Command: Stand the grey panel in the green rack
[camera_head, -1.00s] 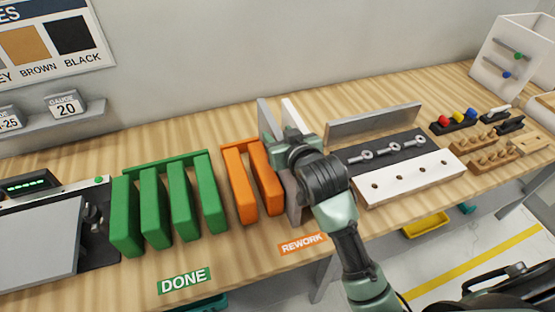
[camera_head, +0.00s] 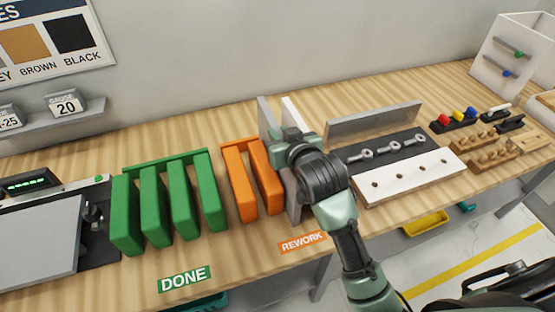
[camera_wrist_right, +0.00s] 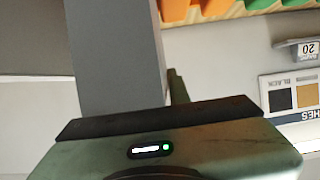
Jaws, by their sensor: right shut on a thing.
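The grey panel (camera_wrist_right: 115,55) is held in my right gripper (camera_head: 287,138); the right wrist view shows it running up from the jaws. In the head view the gripper is just right of the orange rack. A grey upright edge (camera_head: 264,112) shows behind the gripper, and more grey shows below it, partly hidden by my wrist. The green rack (camera_head: 180,200), with several upright dividers, stands left of the orange rack, and its slots look empty. My left gripper is not in view.
The orange rack (camera_head: 240,185) stands between the gripper and the green rack. A white upright board (camera_head: 291,112) is close behind the gripper. Another grey slab (camera_head: 35,240) lies at the left. A drilled white block (camera_head: 415,178) and bolts are to the right.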

